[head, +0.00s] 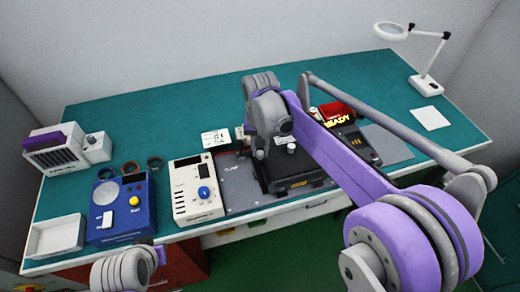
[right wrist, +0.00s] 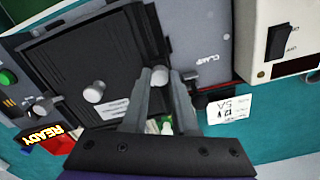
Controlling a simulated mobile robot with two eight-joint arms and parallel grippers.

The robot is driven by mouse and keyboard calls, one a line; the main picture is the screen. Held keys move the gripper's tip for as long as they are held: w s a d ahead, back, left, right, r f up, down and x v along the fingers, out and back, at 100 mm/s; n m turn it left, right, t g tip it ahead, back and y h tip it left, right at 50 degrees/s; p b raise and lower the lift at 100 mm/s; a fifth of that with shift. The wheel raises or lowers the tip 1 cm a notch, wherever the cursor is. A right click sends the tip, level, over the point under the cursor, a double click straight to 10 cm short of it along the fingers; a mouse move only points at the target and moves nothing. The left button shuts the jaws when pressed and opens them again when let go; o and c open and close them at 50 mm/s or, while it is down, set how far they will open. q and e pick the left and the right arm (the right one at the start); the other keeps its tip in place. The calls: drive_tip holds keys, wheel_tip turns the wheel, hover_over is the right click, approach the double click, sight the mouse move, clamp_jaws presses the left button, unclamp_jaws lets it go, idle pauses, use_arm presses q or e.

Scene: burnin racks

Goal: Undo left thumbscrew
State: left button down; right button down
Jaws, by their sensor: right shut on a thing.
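The left thumbscrew (right wrist: 158,76) is a pale round knob at the edge of the black fixture plate, on the side by the CLAMP label. My right gripper (right wrist: 160,86) is shut on it, one grey finger on each side. A second pale thumbscrew (right wrist: 94,92) stands free on the plate, and shows in the head view (head: 291,147). The black fixture (head: 306,186) lies on the grey base plate. In the head view my right wrist covers the left thumbscrew. Only part of my left arm shows at the bottom edge; its gripper is out of frame.
Left of the fixture stand a cream switch box (head: 182,207), a blue unit (head: 137,222) and a white tray (head: 60,237). A small label card (head: 215,138) lies behind. The bench (head: 200,100) is clear at the back.

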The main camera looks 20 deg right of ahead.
sight(260, 153)
drive_tip(key=n, duration=0.4)
drive_tip(key=shift+n, duration=0.3)
drive_tip(key=n, duration=0.4)
drive_tip(key=shift+b, duration=0.3)
drive_tip(key=c, duration=0.7)
unclamp_jaws()
wheel_tip(260, 153, up, 11)
drive_tip(key=shift+f+p, duration=0.1)
drive_tip(key=shift+p, duration=0.2)
